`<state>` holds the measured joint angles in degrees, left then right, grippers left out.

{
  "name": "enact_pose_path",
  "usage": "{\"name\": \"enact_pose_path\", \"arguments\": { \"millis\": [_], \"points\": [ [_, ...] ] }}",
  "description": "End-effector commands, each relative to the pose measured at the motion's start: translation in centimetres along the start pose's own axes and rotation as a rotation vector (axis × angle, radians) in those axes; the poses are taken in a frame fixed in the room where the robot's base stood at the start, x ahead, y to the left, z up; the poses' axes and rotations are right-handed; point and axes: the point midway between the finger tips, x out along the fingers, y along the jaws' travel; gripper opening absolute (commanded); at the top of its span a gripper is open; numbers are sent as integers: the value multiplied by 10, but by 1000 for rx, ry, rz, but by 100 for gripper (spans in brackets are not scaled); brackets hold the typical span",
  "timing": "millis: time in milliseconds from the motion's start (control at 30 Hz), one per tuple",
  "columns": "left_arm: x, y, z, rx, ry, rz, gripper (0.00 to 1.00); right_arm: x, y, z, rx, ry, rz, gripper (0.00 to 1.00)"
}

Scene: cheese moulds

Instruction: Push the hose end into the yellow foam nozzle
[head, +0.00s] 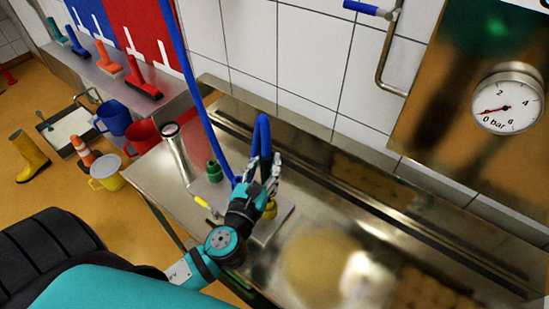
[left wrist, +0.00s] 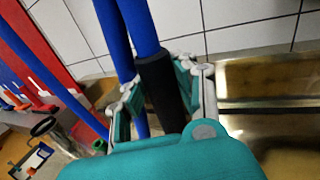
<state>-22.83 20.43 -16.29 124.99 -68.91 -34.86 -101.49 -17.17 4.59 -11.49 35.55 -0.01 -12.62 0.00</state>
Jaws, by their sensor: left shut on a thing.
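My left gripper (head: 262,172) is shut on the blue hose (head: 263,130), which bends in a loop above the fingers. In the left wrist view, a black sleeve (left wrist: 160,85) on the hose lies between the finger pads of the left gripper (left wrist: 165,92). The hose's open tip is hidden. A yellow piece, seemingly the foam nozzle (head: 270,209), stands on a grey plate (head: 272,228) just beside and below the gripper, partly covered by it. I cannot tell whether hose and nozzle touch. My right gripper is not in view.
A green fitting (head: 214,170), a yellow-handled tool (head: 202,202) and a metal cylinder (head: 176,152) stand left of the gripper on the steel table (head: 330,205). Buckets and a cone are further left. A tiled wall and pressure gauge (head: 507,103) bound the back.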

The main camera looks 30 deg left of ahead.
Motion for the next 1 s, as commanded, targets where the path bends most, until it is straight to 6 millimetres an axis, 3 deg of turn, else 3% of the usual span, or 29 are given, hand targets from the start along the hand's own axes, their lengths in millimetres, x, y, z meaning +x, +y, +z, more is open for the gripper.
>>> {"name": "enact_pose_path", "arguments": {
  "millis": [1000],
  "points": [
    [0, 0, -16, 0, -3, 0, 0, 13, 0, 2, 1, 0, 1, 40]
  ]
}}
